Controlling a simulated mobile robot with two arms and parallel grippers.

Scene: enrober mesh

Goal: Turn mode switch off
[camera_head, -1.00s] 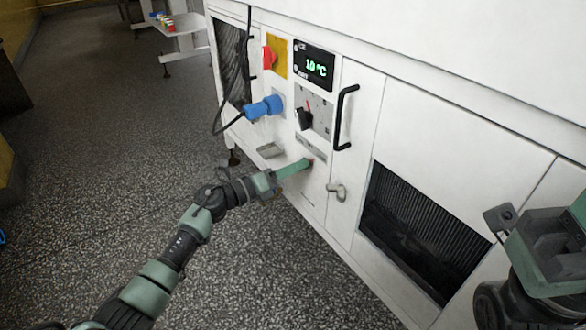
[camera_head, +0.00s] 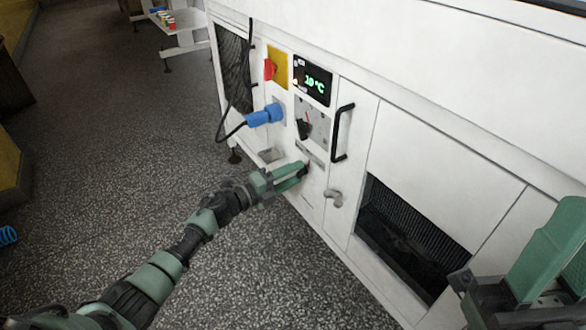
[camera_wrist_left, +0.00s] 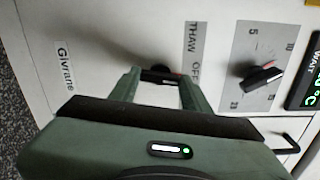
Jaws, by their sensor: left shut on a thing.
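The mode switch, a small dark lever (camera_wrist_left: 158,74), sits on the white cabinet front beside a grey strip reading THAW and OFF (camera_wrist_left: 191,65). Its exact position is hard to read, as the fingers cover part of it. My left gripper (camera_head: 304,170) reaches the panel below the dial; its two green fingers (camera_wrist_left: 158,82) are closed on the switch, one on each side. My right gripper (camera_head: 535,270) is at the lower right of the head view, away from the switch; its jaws are not clear.
Above the switch are a black dial knob (camera_head: 304,128), a green-lit temperature display (camera_head: 312,81) and a red rotary handle (camera_head: 270,69). A blue plug (camera_head: 264,115) with a black cable is left of the dial. A black door handle (camera_head: 342,132) and a grey latch (camera_head: 334,197) stick out nearby.

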